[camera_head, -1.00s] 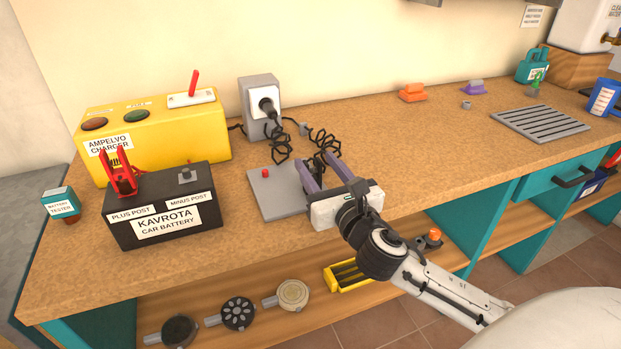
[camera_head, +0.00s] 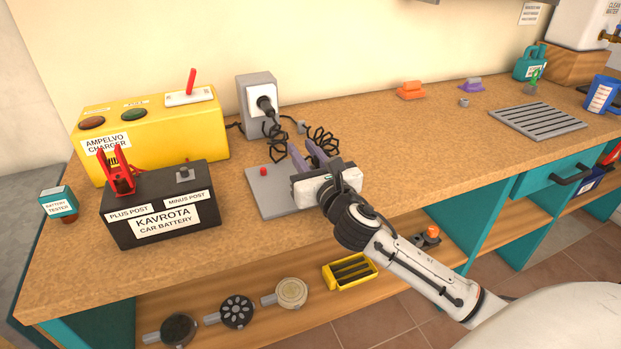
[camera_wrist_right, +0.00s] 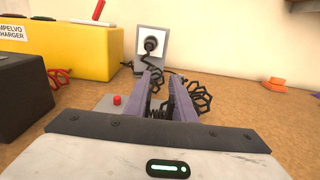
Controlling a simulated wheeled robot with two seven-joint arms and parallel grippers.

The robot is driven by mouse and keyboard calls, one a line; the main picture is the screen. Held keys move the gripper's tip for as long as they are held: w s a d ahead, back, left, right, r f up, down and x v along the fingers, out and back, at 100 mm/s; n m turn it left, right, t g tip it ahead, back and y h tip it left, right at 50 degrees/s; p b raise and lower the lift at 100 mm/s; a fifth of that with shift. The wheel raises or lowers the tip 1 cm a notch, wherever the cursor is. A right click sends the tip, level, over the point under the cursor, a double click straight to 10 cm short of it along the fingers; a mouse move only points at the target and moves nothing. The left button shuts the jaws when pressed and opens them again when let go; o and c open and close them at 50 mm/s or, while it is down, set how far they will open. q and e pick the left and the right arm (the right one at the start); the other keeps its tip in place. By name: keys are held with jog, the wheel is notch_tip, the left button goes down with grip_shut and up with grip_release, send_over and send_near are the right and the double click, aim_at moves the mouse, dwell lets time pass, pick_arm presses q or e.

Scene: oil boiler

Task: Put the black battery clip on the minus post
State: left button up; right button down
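The black car battery (camera_head: 162,212) stands on the bench at the left. Its minus post (camera_head: 184,174) is a bare grey stub at the back right of its top. A red clip (camera_head: 117,172) stands upright at the plus post. My right gripper (camera_head: 307,152) is right of the battery, low over the grey plate. In the right wrist view its purple-grey fingers (camera_wrist_right: 158,84) are close together, with the dark black clip (camera_wrist_right: 156,104) between them, mostly hidden by the fingers. A black coiled cord runs behind them. My left gripper is not in view.
The yellow charger (camera_head: 155,135) stands behind the battery. A grey socket box (camera_head: 257,105) with a plug is at the wall. The grey plate (camera_head: 268,190) has a red button. A battery tester (camera_head: 57,203) is at far left.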

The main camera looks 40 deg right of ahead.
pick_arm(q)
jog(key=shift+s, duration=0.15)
pick_arm(e)
jog(key=shift+r, duration=0.15)
jog(key=shift+r, duration=0.4)
pick_arm(q)
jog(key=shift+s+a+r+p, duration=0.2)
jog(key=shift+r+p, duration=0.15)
jog(key=shift+p, duration=0.35)
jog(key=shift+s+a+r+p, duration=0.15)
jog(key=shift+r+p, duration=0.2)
jog(key=shift+p, duration=0.3)
pick_arm(e)
notch_tip(320, 180, up, 9)
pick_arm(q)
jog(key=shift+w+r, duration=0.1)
